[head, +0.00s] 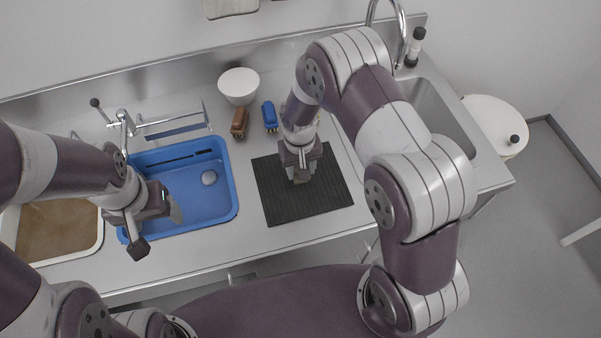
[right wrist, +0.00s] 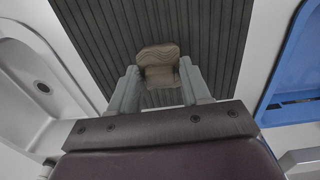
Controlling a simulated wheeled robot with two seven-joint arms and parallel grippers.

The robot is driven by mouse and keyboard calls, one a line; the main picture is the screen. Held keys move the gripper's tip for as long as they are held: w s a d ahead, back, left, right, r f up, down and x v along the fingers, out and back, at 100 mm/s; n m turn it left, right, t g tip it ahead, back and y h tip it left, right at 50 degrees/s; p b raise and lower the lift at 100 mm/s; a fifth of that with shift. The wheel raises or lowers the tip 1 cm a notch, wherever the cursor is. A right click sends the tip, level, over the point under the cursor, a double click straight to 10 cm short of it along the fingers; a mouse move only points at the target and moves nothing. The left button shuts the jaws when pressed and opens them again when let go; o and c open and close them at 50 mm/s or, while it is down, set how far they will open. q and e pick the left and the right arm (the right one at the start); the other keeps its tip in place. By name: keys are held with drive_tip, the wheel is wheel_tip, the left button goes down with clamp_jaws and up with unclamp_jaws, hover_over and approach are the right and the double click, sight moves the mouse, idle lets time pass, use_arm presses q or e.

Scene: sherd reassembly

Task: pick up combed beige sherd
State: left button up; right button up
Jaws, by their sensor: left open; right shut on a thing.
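The combed beige sherd (right wrist: 159,65) shows in the right wrist view between the fingers of my right gripper (right wrist: 161,92). It looks brownish, with faint lines across its face. The right gripper is shut on it, above the dark ribbed mat (right wrist: 215,40). In the head view my right gripper (head: 300,172) points down over the mat's upper part, and the sherd is hidden there. Whether the sherd touches the mat is unclear. My left gripper (head: 158,228) is open and empty over the front of the blue basin (head: 232,200).
A white bowl (head: 239,82), a brown block-like item (head: 239,123) and a blue one (head: 270,116) stand behind the mat. A brown-filled tray (head: 55,228) is left, a sink (head: 440,112) right. The mat's front is clear.

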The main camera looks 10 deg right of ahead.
drive_tip(key=s+d+r+b, duration=0.2)
drive_tip(key=s+d+r, duration=0.4)
drive_tip(key=d+r, duration=0.2)
drive_tip(key=shift+d+r, duration=0.15)
drive_tip(key=shift+d, duration=0.85)
